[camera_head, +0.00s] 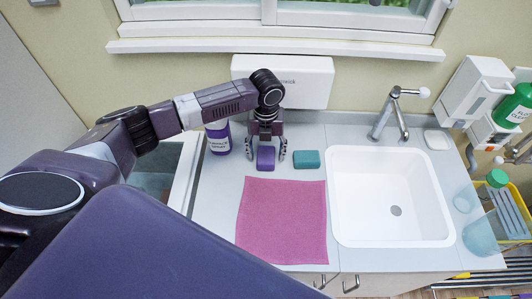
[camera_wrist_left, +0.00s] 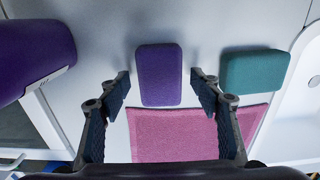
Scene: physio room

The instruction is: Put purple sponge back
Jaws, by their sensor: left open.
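The purple sponge (camera_head: 266,158) lies flat on the counter beside the sink, just beyond the pink cloth. It shows in the left wrist view (camera_wrist_left: 159,75) between and a little beyond my open fingertips. My left gripper (camera_head: 266,154) is open, pointing down, with one finger on each side of the sponge; in the wrist view (camera_wrist_left: 164,92) there are gaps on both sides and no visible contact. A teal sponge (camera_head: 306,159) lies just to the right, also seen in the wrist view (camera_wrist_left: 254,70). My right gripper is not in view.
A pink cloth (camera_head: 283,222) lies flat on the counter. A purple surface spray bottle (camera_head: 219,137) stands left of the gripper. The white sink (camera_head: 372,190) and tap (camera_head: 393,112) are to the right. A white dispenser box (camera_head: 307,82) is on the wall behind.

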